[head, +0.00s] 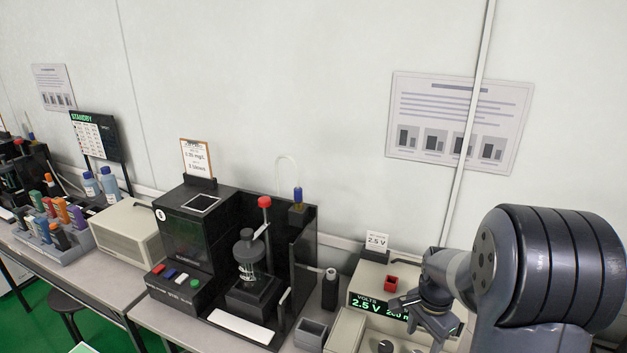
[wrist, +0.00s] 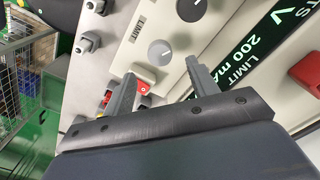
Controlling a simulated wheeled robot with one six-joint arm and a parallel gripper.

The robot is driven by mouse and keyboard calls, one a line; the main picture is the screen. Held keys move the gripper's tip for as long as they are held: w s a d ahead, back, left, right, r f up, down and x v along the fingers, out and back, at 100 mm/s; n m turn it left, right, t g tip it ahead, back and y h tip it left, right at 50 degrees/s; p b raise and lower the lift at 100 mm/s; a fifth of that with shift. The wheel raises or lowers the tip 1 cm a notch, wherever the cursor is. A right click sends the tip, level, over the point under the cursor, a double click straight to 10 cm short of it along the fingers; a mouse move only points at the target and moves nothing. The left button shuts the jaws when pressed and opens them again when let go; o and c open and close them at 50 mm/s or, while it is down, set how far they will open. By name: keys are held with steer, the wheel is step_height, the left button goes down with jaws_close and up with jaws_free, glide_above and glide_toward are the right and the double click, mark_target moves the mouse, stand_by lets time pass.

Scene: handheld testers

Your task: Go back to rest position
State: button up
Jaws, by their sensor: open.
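My gripper (head: 418,312) is at the lower right of the head view, in front of a beige power supply (head: 362,328) whose green display reads 2.5 V. In the wrist view my gripper (wrist: 160,80) has its two fingers spread apart, with nothing held between them. A red button or tab (wrist: 144,88) shows beside the left finger. I cannot tell whether the fingers touch the panel.
A black tester (head: 205,235) with a red-topped lever stands left of the power supply. A beige box (head: 128,233) and a rack of coloured bottles (head: 55,225) are further left. A small dark open box (head: 311,334) sits near the front edge.

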mark_target(420, 351)
step_height(420, 351, up, 5)
step_height(420, 351, down, 11)
steer(key=shift+r, duration=0.15)
steer(key=n+p, duration=0.2)
steer(key=n, duration=0.3)
steer(key=n+p, duration=0.3)
steer(key=n, duration=0.2)
steer(key=shift+n, duration=0.4)
steer(key=n+p, duration=0.3)
steer(key=n, duration=0.1)
steer(key=shift+r, duration=0.1)
steer(key=n+p, duration=0.3)
steer(key=shift+r, duration=0.6)
